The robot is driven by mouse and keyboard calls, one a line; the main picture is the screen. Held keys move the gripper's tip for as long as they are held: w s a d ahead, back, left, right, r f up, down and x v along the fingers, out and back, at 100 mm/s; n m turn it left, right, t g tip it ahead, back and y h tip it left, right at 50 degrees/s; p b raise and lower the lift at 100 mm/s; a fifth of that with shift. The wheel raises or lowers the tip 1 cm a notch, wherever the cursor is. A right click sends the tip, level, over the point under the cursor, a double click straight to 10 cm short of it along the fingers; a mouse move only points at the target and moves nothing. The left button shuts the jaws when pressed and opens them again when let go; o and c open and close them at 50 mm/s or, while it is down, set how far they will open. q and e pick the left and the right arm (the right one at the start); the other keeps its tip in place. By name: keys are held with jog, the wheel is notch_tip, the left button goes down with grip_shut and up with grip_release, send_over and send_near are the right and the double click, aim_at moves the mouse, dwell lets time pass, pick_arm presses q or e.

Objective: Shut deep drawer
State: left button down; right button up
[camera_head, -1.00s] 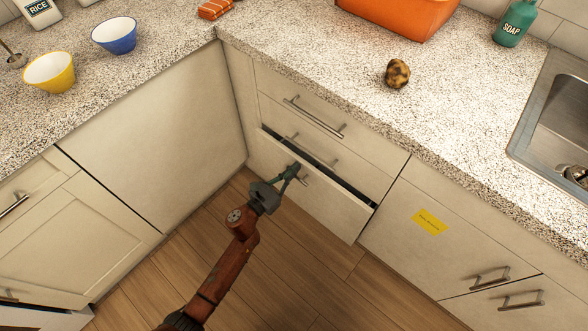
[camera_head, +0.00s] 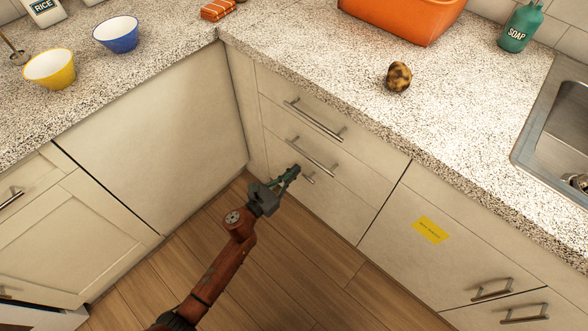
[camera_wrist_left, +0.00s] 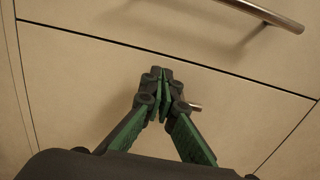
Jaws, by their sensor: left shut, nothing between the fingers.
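The deep drawer (camera_head: 335,205) is the lowest front in the corner stack of drawers. Its front now looks level with the drawer fronts above it, with only a thin seam along its top edge. My left gripper (camera_head: 296,168) is shut and empty, with its fingertips at the drawer front beside its bar handle (camera_head: 308,178). In the left wrist view the closed fingertips (camera_wrist_left: 160,72) point at the drawer front (camera_wrist_left: 85,85), and the handle end (camera_wrist_left: 195,106) shows behind the right finger. Whether the tips touch the front cannot be told. My right gripper is not in view.
Above are the middle drawer handle (camera_head: 312,156) and top drawer handle (camera_head: 314,120). A cabinet with a yellow note (camera_head: 431,229) stands to the right. The counter holds a speckled round object (camera_head: 398,77) and bowls. The wood floor (camera_head: 290,275) is clear.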

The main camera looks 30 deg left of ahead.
pick_arm(q)
jog(key=p+v, duration=0.2)
jog(key=v, duration=0.8)
jog(key=shift+s+d+p, duration=0.2)
jog(key=shift+s+p, duration=0.05)
jog(key=shift+p, duration=0.05)
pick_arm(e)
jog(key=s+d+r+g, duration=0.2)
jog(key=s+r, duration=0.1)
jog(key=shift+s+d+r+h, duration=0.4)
